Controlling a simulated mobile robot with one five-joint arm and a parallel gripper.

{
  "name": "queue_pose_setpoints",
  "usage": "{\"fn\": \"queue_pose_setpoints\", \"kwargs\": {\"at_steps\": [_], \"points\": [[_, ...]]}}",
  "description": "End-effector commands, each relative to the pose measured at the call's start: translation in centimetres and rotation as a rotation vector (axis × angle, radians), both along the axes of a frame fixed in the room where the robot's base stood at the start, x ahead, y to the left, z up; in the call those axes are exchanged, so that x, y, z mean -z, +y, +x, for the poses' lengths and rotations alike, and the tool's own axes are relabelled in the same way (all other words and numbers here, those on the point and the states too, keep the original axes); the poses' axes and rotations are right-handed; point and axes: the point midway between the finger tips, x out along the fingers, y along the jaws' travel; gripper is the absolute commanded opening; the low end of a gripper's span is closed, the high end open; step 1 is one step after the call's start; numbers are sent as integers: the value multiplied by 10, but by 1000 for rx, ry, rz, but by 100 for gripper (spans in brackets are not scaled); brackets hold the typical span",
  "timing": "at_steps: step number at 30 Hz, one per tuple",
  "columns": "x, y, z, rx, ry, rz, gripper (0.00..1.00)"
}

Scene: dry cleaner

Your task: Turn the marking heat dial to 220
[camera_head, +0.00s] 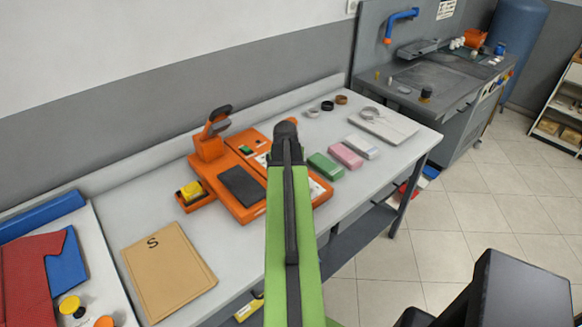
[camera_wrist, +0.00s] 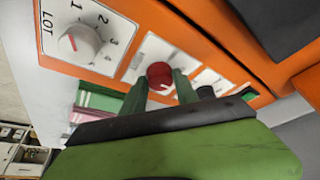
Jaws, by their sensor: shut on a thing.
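The orange marking machine (camera_head: 247,207) sits on the grey-white worktable, with its white control panel partly hidden behind my arm. In the wrist view, a red dial (camera_wrist: 160,72) stands on a white plate on the orange face. My gripper (camera_wrist: 160,84) is shut on this red dial, one green finger on each side. Its scale and pointer are too small or covered to read, so I cannot tell its setting. A white dial (camera_wrist: 78,43) with a red pointer, marked LOT and numbers, is to its left. In the head view, my gripper (camera_head: 286,130) reaches over the machine, its fingertips hidden.
Green, pink and white blocks (camera_head: 345,155) lie right of the machine. A tan board marked S (camera_head: 168,271) lies at its left. A small orange tray with a yellow item (camera_head: 192,192) sits against the machine's left side. A black knob (camera_wrist: 206,93) is close right of my fingers.

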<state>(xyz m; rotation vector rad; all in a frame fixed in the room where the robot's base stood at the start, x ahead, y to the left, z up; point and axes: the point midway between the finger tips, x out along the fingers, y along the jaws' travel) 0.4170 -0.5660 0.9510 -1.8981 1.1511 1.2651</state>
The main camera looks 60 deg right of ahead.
Motion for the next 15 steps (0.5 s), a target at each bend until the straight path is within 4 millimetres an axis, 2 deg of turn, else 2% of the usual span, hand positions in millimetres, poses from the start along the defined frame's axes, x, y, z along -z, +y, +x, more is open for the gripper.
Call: {"fn": "queue_pose_setpoints", "kwargs": {"at_steps": [15], "points": [[0, -4, 2, 491, 2, -8, 0]]}}
